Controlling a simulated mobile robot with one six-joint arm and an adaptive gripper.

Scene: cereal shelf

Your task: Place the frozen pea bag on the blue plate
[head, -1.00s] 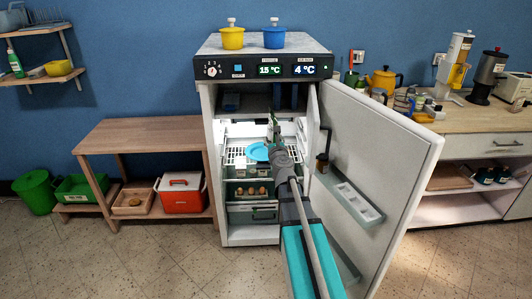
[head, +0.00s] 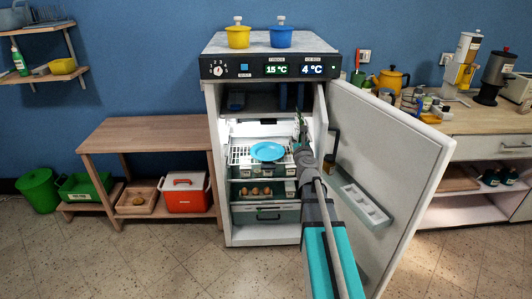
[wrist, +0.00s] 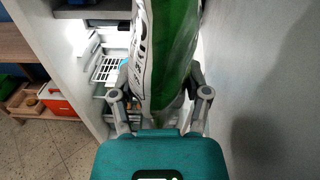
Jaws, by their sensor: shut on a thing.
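A green and white bag (wrist: 165,50), which looks like the frozen pea bag, stands upright between the fingers of my gripper (wrist: 160,98) in the wrist view. My gripper is shut on it. In the head view my gripper (head: 303,145) is at the right side of the fridge opening, right of the blue plate. Only a narrow sliver of the bag shows there. The blue plate (head: 267,151) lies on the white wire shelf inside the open fridge and looks empty. The plate is not clearly seen in the wrist view.
The fridge door (head: 385,170) stands open on the right, close beside my arm. The wire shelf (head: 240,158) has bare room left of the plate. Eggs (head: 255,190) sit on the shelf below. A wooden table (head: 150,135) stands left.

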